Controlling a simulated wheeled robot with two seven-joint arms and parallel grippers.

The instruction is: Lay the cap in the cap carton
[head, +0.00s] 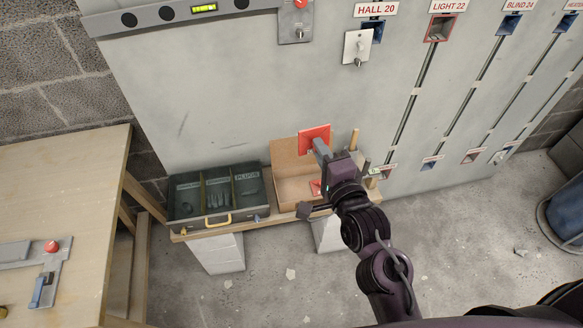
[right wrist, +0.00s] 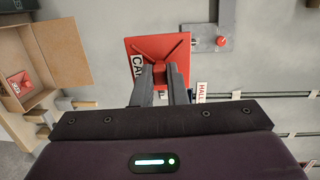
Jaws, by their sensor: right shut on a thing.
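A red square cap (head: 314,136) with a white label is held by my right gripper (head: 321,149), which is shut on it. In the right wrist view the cap (right wrist: 142,45) stands out in front of the fingers (right wrist: 165,78), which pinch its middle. The open cardboard cap carton (head: 291,188) stands on a low wooden shelf, its flap raised at the back. The held cap is above the carton, near its back right. Another red cap (head: 315,187) lies inside the carton; it also shows in the right wrist view (right wrist: 20,82). My left gripper is out of view.
A dark compartment tray (head: 206,222) with a yellow handle stands left of the carton. Wooden pegs (head: 353,138) rise at the carton's right. A grey wall panel (head: 220,110) is behind. A wooden table (head: 70,180) stands at the left.

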